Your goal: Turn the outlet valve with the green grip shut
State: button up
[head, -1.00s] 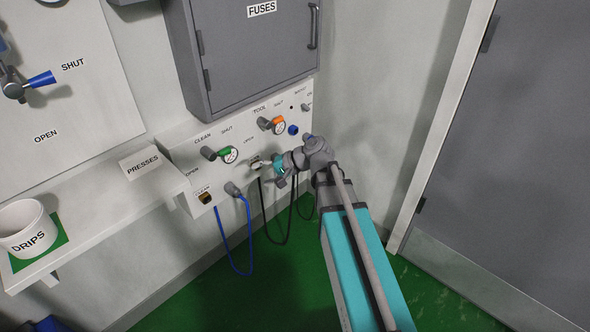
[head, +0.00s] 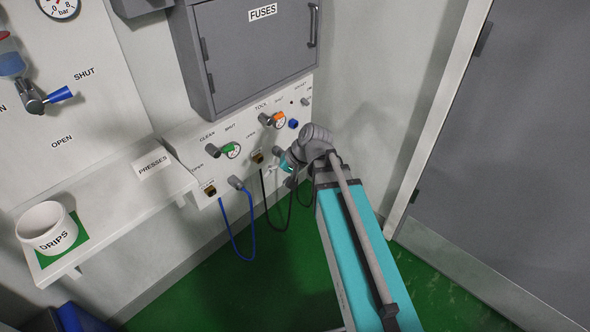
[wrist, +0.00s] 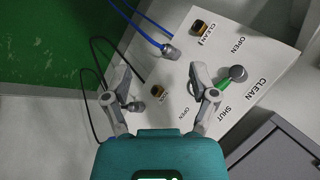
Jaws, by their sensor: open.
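The valve with the green grip (head: 228,147) sits on the white wall panel below the fuse box, by the words CLEAN, SHUT and OPEN. In the wrist view its green grip (wrist: 238,73) shows just beyond the right finger, between the OPEN and SHUT labels. Its exact angle is hard to tell. My gripper (wrist: 160,97) is open, with nothing between its fingers. In the head view my gripper (head: 280,167) is low at the panel's right part, apart from the green grip.
An orange-grip valve (head: 278,117) is at the upper right of the panel. A blue hose (head: 251,225) and a black hose hang below. A grey fuse box (head: 255,50) juts out above. A white cup marked DRIPS (head: 47,228) stands on the shelf at left.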

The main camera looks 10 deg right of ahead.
jog(key=s+d+r+n+g+h+p, duration=0.1)
jog(key=s+d+r+h+p, duration=0.3)
jog(key=p, duration=0.2)
jog(key=shift+s+n, duration=0.2)
jog(key=shift+n, duration=0.1)
jog(key=shift+s+d, duration=0.1)
jog(key=shift+d, duration=0.1)
dwell(0.3)
jog(key=d+h, duration=0.1)
jog(key=s+d, duration=0.1)
jog(key=s+d+n+g+h, duration=0.1)
jog(key=shift+s+d+f+h, duration=0.2)
jog(key=shift+d+f+h, duration=0.05)
jog(key=shift+h, duration=0.05)
jog(key=shift+c, duration=1.2)
